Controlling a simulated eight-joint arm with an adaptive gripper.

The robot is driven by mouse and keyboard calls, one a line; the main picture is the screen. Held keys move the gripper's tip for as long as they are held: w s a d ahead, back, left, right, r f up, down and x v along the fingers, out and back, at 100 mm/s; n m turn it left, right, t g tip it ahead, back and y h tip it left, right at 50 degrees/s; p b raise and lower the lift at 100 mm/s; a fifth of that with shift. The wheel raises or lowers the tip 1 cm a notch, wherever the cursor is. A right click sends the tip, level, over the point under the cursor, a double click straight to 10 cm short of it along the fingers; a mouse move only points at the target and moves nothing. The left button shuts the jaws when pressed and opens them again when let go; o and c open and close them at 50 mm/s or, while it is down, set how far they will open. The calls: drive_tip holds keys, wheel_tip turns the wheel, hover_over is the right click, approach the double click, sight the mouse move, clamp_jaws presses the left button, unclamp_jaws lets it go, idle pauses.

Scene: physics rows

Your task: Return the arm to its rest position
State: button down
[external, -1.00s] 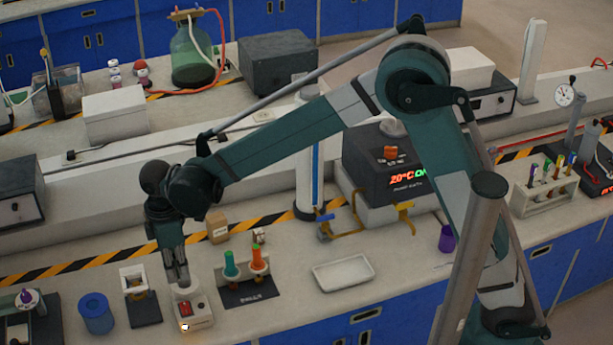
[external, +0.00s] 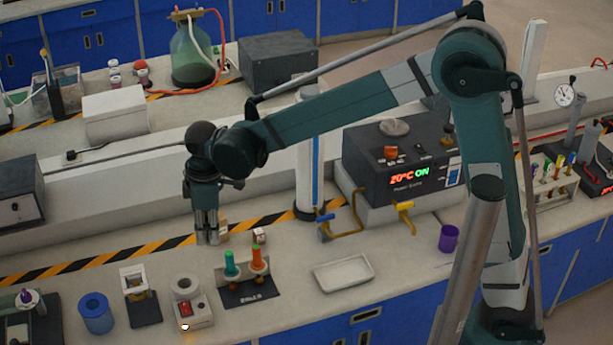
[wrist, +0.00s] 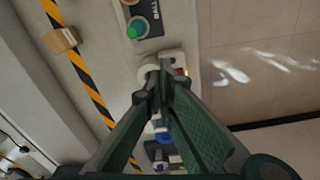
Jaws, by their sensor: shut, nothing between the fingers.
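My gripper (external: 207,240) hangs pointing down above the bench, in front of the hazard-striped tape in the external view. Its fingers are together and hold nothing. In the wrist view my gripper (wrist: 162,75) also shows closed, with the bench below it. My arm is raised and bent over the bench. A small device with a red switch (external: 186,309) and a round pale top stands below and to the left of the gripper, apart from it. It is partly hidden behind the fingers in the wrist view (wrist: 180,68).
Near the gripper are a small cardboard box (wrist: 62,40), a dark stand with green and orange pieces (external: 249,292), and a blue cylinder (external: 95,314). A white tray (external: 343,274) lies to the right. A heater box (external: 400,168) stands behind. Space above the bench front is clear.

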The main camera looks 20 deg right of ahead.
drive_tip(key=w+d+r+m+t+b, duration=0.15)
drive_tip(key=d+r+m, duration=0.3)
drive_tip(key=d, duration=1.05)
drive_tip(key=d+r+m+t, duration=0.25)
drive_tip(key=d+r, duration=0.25)
drive_tip(key=d, duration=1)
drive_tip(key=s+d+f+m+t+b, duration=0.1)
drive_tip(key=s+d+m, duration=0.3)
drive_tip(key=d, duration=0.9)
drive_tip(key=s+d+f+m+t+b, duration=0.1)
drive_tip(key=s+d+m, duration=0.3)
drive_tip(key=s+d, duration=0.5)
drive_tip(key=d+f+t, duration=0.1)
drive_tip(key=d, duration=0.2)
drive_tip(key=shift+d+m+h, duration=0.3)
drive_tip(key=shift+d+h, duration=0.05)
drive_tip(key=shift+h, duration=0.05)
drive_tip(key=c, duration=3.2)
unclamp_jaws()
